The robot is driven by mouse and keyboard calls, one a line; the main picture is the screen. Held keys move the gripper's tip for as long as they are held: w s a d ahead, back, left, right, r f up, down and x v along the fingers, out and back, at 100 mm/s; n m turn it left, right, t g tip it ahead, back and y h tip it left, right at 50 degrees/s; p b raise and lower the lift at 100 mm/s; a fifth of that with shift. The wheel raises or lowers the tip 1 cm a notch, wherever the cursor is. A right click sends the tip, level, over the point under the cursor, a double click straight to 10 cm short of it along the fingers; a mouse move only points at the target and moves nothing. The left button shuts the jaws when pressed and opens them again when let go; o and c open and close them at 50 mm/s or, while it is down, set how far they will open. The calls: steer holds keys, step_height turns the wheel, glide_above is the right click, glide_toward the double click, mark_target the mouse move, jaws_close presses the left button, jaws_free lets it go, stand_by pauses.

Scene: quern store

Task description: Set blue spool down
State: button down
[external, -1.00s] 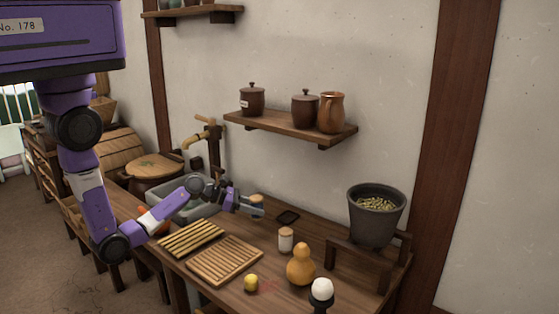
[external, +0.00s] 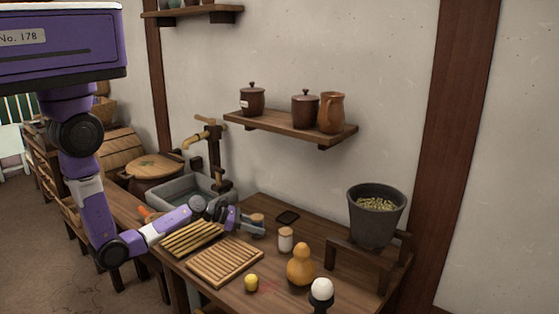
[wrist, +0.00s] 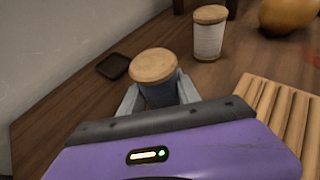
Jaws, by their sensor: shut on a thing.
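The blue spool (wrist: 160,95) has a pale wooden top and a blue body, and stands upright between my fingers in the wrist view. My gripper (wrist: 158,92) is shut on it. In the external view the spool (external: 257,218) and my gripper (external: 254,228) are low over the table (external: 325,260), between the slatted boards and the small dark tray. The spool's base is hidden, so I cannot tell whether it touches the table. A similar white spool (external: 286,240) stands to its right; it also shows in the wrist view (wrist: 208,40).
The small dark tray (external: 287,217) lies behind the spools. A slatted board (external: 225,262) lies in front. An orange gourd (external: 301,268), a yellow ball (external: 251,283) and a white egg-like thing (external: 322,289) are near the front right. A grey pot (external: 376,220) stands at the right.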

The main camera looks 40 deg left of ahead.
steer(key=c, duration=0.9)
jaws_free()
steer(key=shift+f, duration=0.1)
steer(key=shift+o, duration=0.2)
steer(key=shift+r, duration=0.2)
steer(key=v, duration=1.2)
steer(key=shift+p, duration=0.4)
